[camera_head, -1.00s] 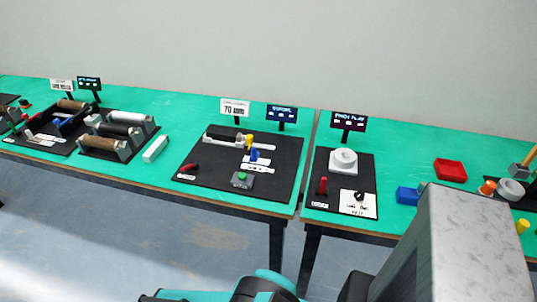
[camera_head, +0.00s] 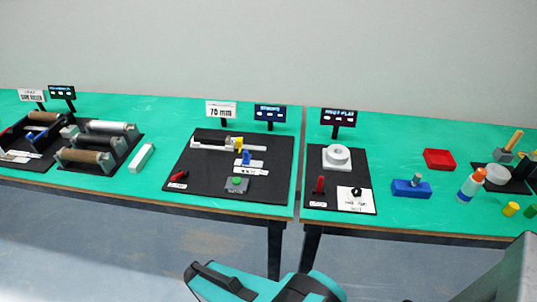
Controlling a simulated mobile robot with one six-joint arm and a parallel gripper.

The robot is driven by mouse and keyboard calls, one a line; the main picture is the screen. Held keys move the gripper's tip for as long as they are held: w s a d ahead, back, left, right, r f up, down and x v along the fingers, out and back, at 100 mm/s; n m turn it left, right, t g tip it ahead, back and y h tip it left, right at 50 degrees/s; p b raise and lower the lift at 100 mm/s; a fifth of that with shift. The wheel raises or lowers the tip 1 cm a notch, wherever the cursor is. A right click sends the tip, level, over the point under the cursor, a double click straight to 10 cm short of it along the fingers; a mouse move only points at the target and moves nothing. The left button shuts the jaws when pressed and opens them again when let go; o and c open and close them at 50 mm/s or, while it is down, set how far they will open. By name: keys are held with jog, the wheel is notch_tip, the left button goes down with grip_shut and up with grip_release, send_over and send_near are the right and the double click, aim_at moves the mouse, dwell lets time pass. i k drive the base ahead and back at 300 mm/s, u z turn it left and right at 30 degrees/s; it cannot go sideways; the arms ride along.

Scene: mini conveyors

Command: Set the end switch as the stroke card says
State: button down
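The stroke card (camera_head: 221,110) stands behind the left-middle black board (camera_head: 205,178) and reads 70 mm. On that board a dark and light cylinder with a pale rail (camera_head: 212,139) lies across the back. A yellow piece (camera_head: 237,143) sits at the rail, and a blue piece (camera_head: 246,158) stands just in front of it. Which of these is the end switch I cannot tell for certain. White label strips (camera_head: 250,171) lie in front; their print is too small to read. My gripper is not in view; only teal and dark parts of my body show at the bottom.
The board also bears a red lever (camera_head: 178,176) and a green button on a grey box (camera_head: 237,185). A dark display (camera_head: 270,113) stands behind. Roller units (camera_head: 95,145) lie left. Right are another board (camera_head: 338,185), a red tray (camera_head: 439,159) and a blue block (camera_head: 411,189).

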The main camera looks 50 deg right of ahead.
aim_at(247, 157)
jog(key=u, duration=0.65)
jog(key=k, duration=0.15)
jog(key=z, duration=1.95)
jog(key=k, duration=0.9)
jog(key=u, duration=0.2)
jog(key=i, duration=0.75)
jog(key=z, duration=0.05)
